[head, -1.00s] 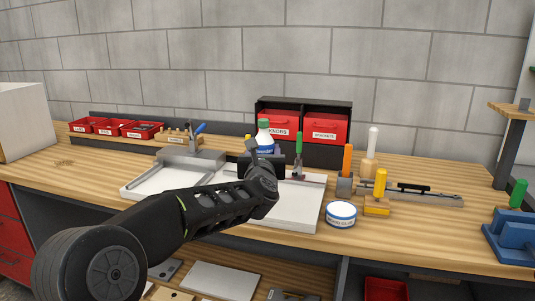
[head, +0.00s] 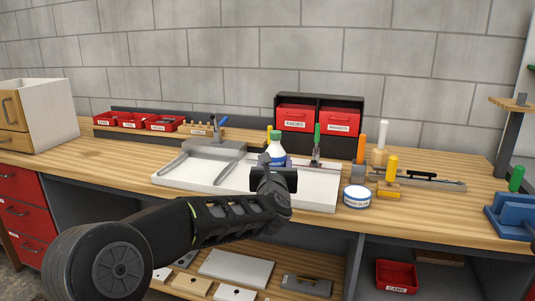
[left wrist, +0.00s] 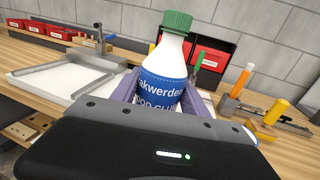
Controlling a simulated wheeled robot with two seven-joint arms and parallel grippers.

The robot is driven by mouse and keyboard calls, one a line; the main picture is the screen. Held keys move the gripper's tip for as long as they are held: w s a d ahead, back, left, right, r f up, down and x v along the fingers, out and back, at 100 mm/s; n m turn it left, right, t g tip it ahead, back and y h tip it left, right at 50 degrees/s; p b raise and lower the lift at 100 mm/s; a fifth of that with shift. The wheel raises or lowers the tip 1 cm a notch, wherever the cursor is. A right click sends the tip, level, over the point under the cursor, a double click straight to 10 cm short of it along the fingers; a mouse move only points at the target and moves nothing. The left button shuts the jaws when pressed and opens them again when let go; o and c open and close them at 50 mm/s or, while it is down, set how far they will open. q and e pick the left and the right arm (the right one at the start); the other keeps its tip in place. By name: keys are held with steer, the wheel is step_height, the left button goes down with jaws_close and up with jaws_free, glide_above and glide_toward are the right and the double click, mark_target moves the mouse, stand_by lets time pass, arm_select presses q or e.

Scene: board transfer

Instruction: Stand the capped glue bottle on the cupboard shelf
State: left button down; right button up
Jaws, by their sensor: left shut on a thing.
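The glue bottle is white with a blue label and a green cap; it shows in the head view (head: 276,146) and close up in the left wrist view (left wrist: 172,52). My left gripper (head: 274,166) is shut on it, with a finger on each side of the label in the left wrist view (left wrist: 164,97). The bottle is upright or nearly so, in front of the white tray area. The gripper body hides its lower part in both views. A small cupboard (head: 52,112) with drawer fronts stands at the far left; I cannot make out its shelf. My right gripper is not in view.
A white tray (head: 317,200) with a grey metal frame lies on the wooden bench. A white round tin (head: 357,197), chisels and a blue vise (head: 512,216) are to the right. Red bins (head: 295,118) stand behind. Boards lie on the lower shelf (head: 235,269).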

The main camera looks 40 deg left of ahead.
arm_select(q)
steer(key=s+d+f+m+t+h, duration=0.1)
steer(key=d+f+h, duration=0.4)
steer(key=d+f, duration=0.8)
steer(key=s+d+f+m+t+h, duration=0.2)
steer(key=d+f+m+h, duration=0.2)
steer(key=d+f, duration=0.9)
steer(key=shift+s+d+m+h, duration=0.3)
steer(key=shift+s+m+h, duration=0.1)
steer(key=shift+m, duration=0.3)
